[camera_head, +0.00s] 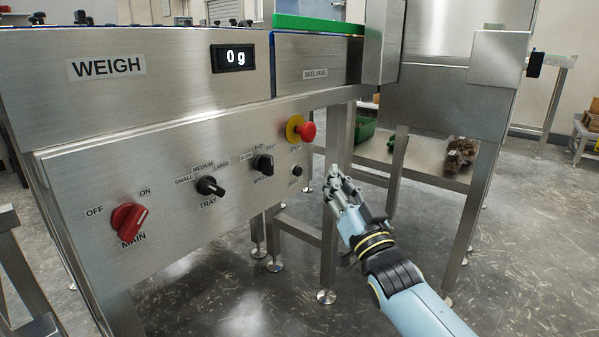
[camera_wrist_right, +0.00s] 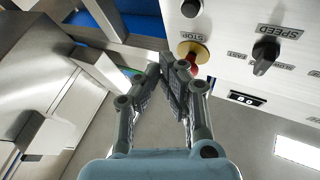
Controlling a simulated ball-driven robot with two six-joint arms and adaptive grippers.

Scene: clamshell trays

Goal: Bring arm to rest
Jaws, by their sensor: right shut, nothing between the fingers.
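My right gripper (camera_head: 335,177) is shut and empty in the head view. It is in the air just right of the steel control panel (camera_head: 150,200), below the red stop button (camera_head: 307,131). In the right wrist view my right gripper (camera_wrist_right: 172,65) shows with its fingertips together, and the red stop button (camera_wrist_right: 193,66) is partly hidden behind them. I cannot tell from these views whether the fingers touch the button. My left gripper is not in view.
The panel carries a red main switch (camera_head: 129,219), a tray knob (camera_head: 209,186) and a speed knob (camera_head: 263,164). Steel legs (camera_head: 329,240) stand left of my arm. A green bin (camera_head: 365,128) sits behind. Open floor lies below.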

